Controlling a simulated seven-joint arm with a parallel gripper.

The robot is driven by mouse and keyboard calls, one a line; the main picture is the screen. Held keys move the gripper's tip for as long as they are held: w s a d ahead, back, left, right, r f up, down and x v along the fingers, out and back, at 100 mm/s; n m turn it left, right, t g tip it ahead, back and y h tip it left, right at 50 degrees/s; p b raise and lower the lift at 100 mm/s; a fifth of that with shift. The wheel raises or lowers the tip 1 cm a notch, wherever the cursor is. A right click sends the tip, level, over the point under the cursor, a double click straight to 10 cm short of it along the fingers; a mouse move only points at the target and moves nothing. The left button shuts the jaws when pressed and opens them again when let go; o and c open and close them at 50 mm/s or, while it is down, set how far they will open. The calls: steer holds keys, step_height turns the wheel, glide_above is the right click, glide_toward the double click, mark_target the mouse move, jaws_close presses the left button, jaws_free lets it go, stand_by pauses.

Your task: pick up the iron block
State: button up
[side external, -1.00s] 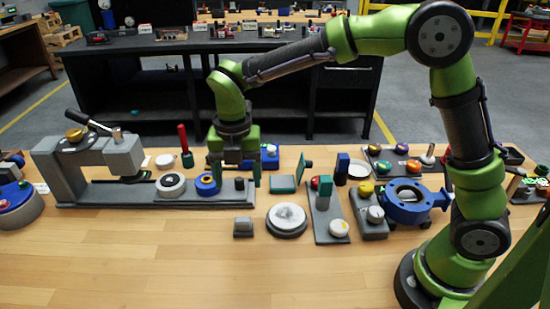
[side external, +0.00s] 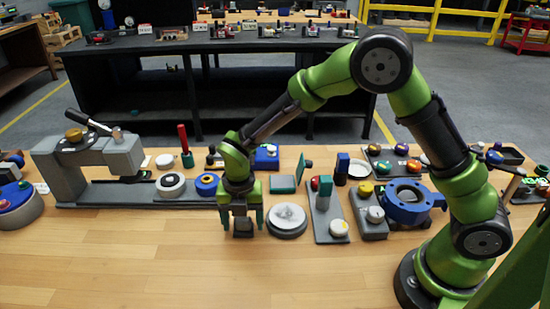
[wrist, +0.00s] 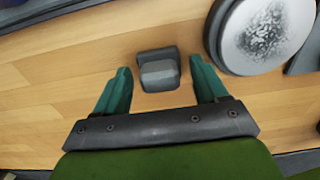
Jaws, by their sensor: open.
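The iron block (side external: 243,227) is a small grey block on the wooden table, left of a round grey disc. In the wrist view the block (wrist: 159,75) lies between and a little beyond the two teal fingertips, with a gap on each side. My gripper (side external: 242,224) points down right at the block in the side view, with a finger on either side of it. The gripper (wrist: 159,80) is open and empty. Part of the block is hidden behind the fingers in the side view; I cannot tell the exact height of the fingertips.
The round disc with a speckled white top (side external: 287,219) stands close on the right. A grey rail base (side external: 120,193) with a press-like fixture and blue ring (side external: 207,183) lies behind on the left. The front of the wooden table (side external: 200,270) is clear.

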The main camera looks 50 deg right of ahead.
mark_target(246, 220)
steer(key=c, duration=1.2)
steer(key=shift+r, duration=0.15)
steer(key=shift+r, duration=0.3)
steer(key=r, duration=0.3)
steer(key=shift+s+d, duration=0.15)
steer(key=shift+s, duration=0.2)
steer(key=s+d, duration=0.1)
steer(key=s, duration=0.3)
steer(key=s+d, duration=0.2)
steer(key=s, duration=0.3)
steer(key=s+d+r, duration=0.1)
steer(key=s+d, duration=0.1)
steer(key=s, duration=0.3)
steer(key=shift+s+d+r, duration=0.1)
steer(key=shift+s+d, duration=0.05)
